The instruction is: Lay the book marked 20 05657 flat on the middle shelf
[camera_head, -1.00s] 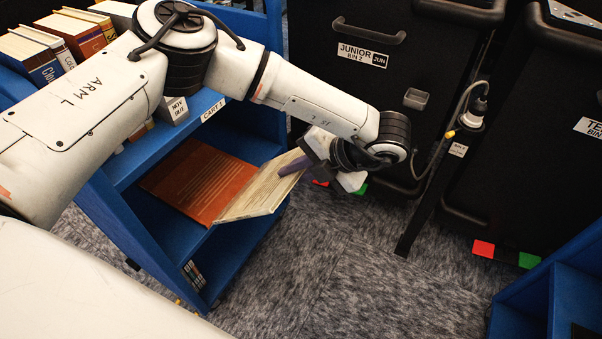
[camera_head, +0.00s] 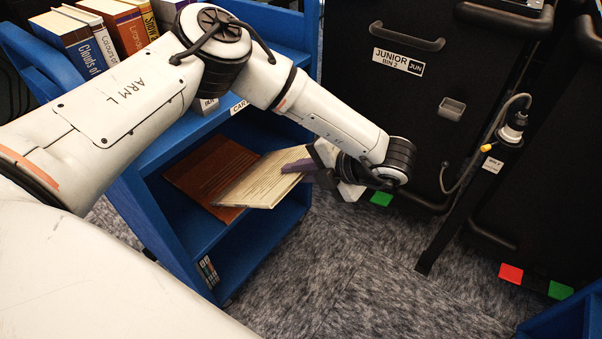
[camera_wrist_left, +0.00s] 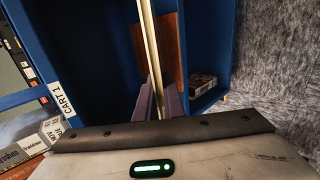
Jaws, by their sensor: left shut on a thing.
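My left gripper (camera_head: 316,165) is shut on a cream-coloured book (camera_head: 258,182) by its near edge. The book is tilted and reaches into the middle shelf (camera_head: 188,218) of the blue cart, over a brown book (camera_head: 208,172) lying flat there. In the left wrist view the held book (camera_wrist_left: 151,50) shows edge-on between the purple fingers (camera_wrist_left: 163,100), with the brown book (camera_wrist_left: 172,45) behind it. I cannot tell whether the two books touch. No number is readable on the held book. My right gripper is not in view.
The cart's top shelf holds several upright books (camera_head: 100,35) and carries a label, CART 1, readable in the left wrist view (camera_wrist_left: 62,100). The black Junior bin (camera_head: 400,110) stands right of the cart. Grey carpet lies in front.

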